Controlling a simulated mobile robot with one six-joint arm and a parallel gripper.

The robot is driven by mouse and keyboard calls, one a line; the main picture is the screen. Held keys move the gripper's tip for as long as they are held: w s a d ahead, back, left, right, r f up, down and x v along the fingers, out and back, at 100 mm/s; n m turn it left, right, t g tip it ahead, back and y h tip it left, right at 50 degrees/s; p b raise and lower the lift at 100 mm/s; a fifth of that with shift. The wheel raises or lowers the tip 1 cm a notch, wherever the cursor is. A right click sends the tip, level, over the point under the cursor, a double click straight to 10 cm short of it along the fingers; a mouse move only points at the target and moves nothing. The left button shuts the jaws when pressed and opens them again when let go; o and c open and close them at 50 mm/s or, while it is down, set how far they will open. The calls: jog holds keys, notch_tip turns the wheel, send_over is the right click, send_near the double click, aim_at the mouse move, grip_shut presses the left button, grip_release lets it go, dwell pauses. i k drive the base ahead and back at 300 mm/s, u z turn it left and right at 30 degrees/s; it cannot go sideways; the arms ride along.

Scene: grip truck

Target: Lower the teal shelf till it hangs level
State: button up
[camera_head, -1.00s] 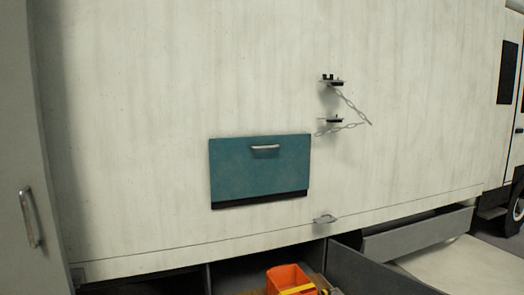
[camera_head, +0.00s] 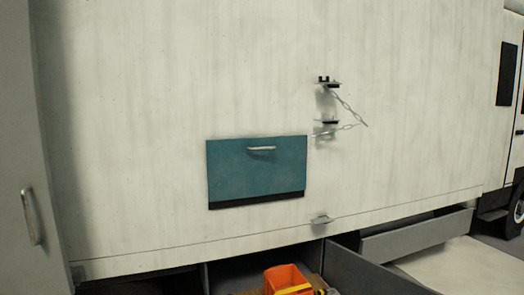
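The teal shelf (camera_head: 255,172) is a flat panel that looks upright, close against the pale truck side (camera_head: 150,100). It has a silver bar handle (camera_head: 261,149) near its top edge and a dark strip (camera_head: 257,200) along its bottom edge. A chain (camera_head: 347,103) slants down from a small upper bracket (camera_head: 327,82), bends at the right, and runs back left to near the shelf's top right corner. Whether it joins the shelf there is too small to tell. My gripper is not in view.
A second small bracket (camera_head: 328,122) sticks out below the first. A small metal tab (camera_head: 321,219) sits below right of the shelf. An orange bin (camera_head: 285,277) stands in an open lower compartment. A grey door with a handle (camera_head: 31,217) stands at the left.

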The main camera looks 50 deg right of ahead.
aim_at(241, 168)
jog(key=z, duration=0.05)
jog(key=i, duration=0.95)
